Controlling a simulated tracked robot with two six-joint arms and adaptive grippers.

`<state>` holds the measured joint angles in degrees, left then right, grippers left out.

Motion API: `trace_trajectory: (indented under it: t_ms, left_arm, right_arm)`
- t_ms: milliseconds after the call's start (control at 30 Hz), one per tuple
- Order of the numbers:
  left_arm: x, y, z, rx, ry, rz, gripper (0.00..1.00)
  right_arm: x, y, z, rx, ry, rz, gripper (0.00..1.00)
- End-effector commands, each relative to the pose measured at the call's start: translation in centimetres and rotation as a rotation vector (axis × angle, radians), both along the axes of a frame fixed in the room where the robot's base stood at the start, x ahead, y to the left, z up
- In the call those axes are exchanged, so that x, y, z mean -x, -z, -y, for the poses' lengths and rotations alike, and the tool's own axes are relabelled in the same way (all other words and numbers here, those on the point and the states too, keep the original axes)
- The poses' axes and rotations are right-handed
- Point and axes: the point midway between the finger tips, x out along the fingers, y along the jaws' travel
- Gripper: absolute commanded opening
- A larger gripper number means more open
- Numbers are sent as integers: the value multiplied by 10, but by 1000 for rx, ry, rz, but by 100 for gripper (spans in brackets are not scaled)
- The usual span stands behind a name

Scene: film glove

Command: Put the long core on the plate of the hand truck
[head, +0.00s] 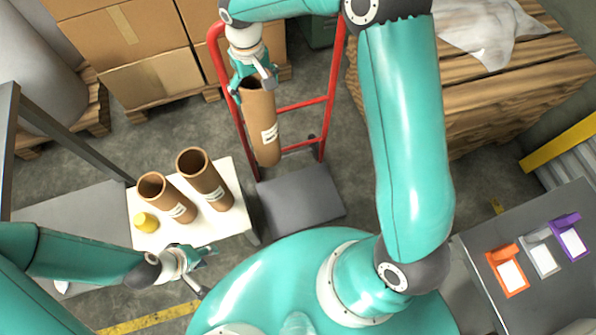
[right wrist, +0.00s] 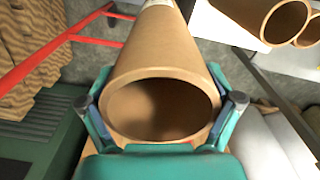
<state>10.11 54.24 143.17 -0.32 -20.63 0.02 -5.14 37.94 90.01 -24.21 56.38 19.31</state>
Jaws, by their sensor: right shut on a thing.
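The long core (head: 262,130), a brown cardboard tube with a white label, hangs roughly upright in front of the red hand truck (head: 330,95). My right gripper (head: 255,84) is shut on its upper end. In the right wrist view, the fingers of my right gripper (right wrist: 165,103) sit on both sides of the open rim of the core (right wrist: 160,52). The core's lower end shows near the back edge of the grey plate (head: 305,200); I cannot tell whether they touch. The plate looks bare. My left gripper (head: 203,271) is open and empty, in front of the white-topped stand.
Two brown cores (head: 168,198) (head: 204,180) and a yellow roll (head: 146,222) stand on the white-topped stand (head: 232,225) left of the plate. Cardboard boxes (head: 125,45) are behind. A wooden pallet stack (head: 490,95) is right. A grey table (head: 535,300) holds coloured holders.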

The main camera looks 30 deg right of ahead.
Motion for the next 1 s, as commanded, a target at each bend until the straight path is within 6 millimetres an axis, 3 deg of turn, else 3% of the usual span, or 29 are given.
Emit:
trace_trajectory:
  t_ms: [267,467,667,1000]
  left_arm:
    - [0,1,0,0,0,0,40]
    - [0,23,0,0,0,0,40]
    - [0,79,0,0,0,0,40]
    - [1,194,0,0,0,0,40]
  right_arm:
    - [0,0,1,0,4,1,23]
    - [5,24,5,1,40,1,23]
    - [20,85,19,4,155,0,23]
    - [58,210,44,5,429,0,23]
